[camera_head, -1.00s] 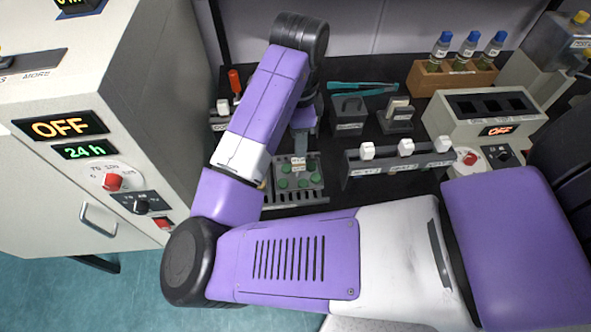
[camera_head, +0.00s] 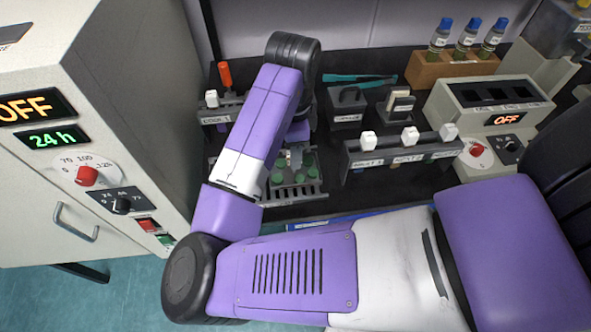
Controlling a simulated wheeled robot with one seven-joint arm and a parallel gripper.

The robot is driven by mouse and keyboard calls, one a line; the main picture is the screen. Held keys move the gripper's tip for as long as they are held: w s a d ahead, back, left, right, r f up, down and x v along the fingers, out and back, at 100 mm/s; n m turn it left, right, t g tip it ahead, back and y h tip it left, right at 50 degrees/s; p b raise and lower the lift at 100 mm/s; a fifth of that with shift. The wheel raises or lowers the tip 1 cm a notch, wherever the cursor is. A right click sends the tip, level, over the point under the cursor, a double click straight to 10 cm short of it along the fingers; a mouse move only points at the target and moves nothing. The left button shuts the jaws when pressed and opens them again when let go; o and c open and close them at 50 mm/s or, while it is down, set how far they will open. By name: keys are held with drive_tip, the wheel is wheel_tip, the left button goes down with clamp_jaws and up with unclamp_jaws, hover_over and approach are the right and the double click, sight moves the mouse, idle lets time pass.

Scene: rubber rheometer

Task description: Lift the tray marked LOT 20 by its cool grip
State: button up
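A grey tray (camera_head: 316,187) with several green round pieces stands on the dark bench, partly hidden behind my forearm. No LOT marking can be read on it, and I cannot make out its grip. My wrist bends down at the back of the tray. My gripper is mostly hidden behind my own arm. A small grey part shows by the tray's back edge, but I cannot tell whether it is a fingertip or part of the tray. Whether my gripper is open, shut or touching the tray does not show.
A cabinet (camera_head: 165,120) reading OFF and 24 h stands at left. A dark rail with white knobs (camera_head: 409,136) is right of the tray. Behind are a grey block (camera_head: 347,118), teal tongs (camera_head: 358,78) and a bottle rack (camera_head: 450,72). A grey device (camera_head: 460,118) reading OFF stands at right.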

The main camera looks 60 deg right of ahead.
clamp_jaws()
drive_tip(key=shift+r+p, duration=1.3)
drive_tip(key=shift+r, duration=0.3)
